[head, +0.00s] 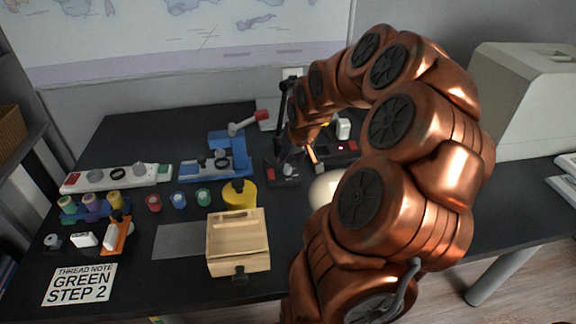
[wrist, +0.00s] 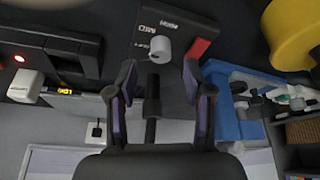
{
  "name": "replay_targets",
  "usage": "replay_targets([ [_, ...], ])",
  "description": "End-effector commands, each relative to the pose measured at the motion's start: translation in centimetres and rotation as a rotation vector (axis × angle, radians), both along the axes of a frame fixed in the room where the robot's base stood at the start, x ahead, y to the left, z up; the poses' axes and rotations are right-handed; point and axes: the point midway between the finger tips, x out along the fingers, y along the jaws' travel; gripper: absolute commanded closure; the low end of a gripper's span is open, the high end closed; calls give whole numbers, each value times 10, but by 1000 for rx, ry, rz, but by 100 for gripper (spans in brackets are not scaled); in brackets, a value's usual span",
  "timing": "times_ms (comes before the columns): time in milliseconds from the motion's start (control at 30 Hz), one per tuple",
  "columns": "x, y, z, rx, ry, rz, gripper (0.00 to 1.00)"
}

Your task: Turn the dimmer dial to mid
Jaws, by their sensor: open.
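The dimmer unit is a dark box (wrist: 150,18) with printed lettering, a pale round dial (wrist: 160,48) and a red block (wrist: 198,47) beside the dial. In the head view the dimmer box (head: 283,181) stands near the table's middle, left of my arm. My gripper (wrist: 158,76) is open, its two fingers apart on either side of the dial's line, with the dial just beyond the tips. I see no contact with it. The dial's pointer setting is too small to tell. In the head view my arm reaches over from the right and the fingertips are unclear.
A dark lamp post (wrist: 152,108) shows between the fingers. A blue stand (wrist: 225,100) and yellow container (wrist: 292,32) are close by. A device with a red light (wrist: 50,50) lies on the other side. A wooden box (head: 238,242) and note card (head: 80,284) sit in front.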

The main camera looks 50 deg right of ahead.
Motion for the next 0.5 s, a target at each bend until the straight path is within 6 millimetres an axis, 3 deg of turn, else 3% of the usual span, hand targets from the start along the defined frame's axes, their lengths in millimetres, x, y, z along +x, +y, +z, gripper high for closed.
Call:
replay_targets([
  [200, 9, -2, -27, 3, 6, 2, 49],
  [500, 14, -4, -36, 1, 1, 1, 49],
])
